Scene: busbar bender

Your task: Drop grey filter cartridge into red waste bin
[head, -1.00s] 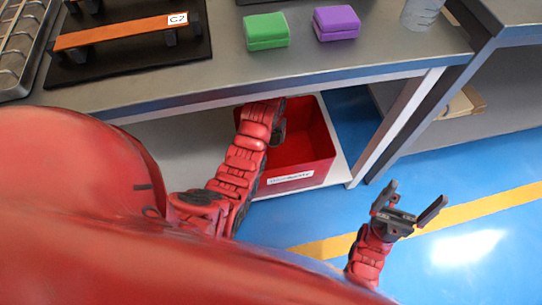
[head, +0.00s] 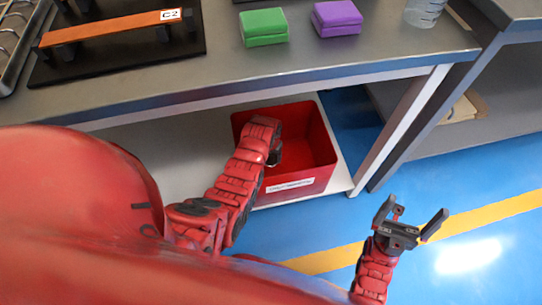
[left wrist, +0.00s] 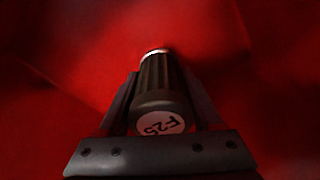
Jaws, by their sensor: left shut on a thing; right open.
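The red waste bin (head: 312,150) stands on the shelf under the workbench, with a white label on its front. My left gripper (head: 274,152) reaches into the bin's opening on its left side. In the left wrist view, my left gripper (left wrist: 162,100) is shut on the grey filter cartridge (left wrist: 156,82), whose end carries a white label reading F-25. Red bin surface fills the view around it. The cartridge is hardly visible in the head view. My right gripper (head: 412,222) is open and empty above the blue floor, right of the bin.
On the workbench (head: 360,55) are a green box (head: 264,28), a purple box (head: 337,18), a clear beaker (head: 424,12) and an orange bar on a black base (head: 115,28). The bench leg (head: 402,125) stands right of the bin. Blue floor lies open at right.

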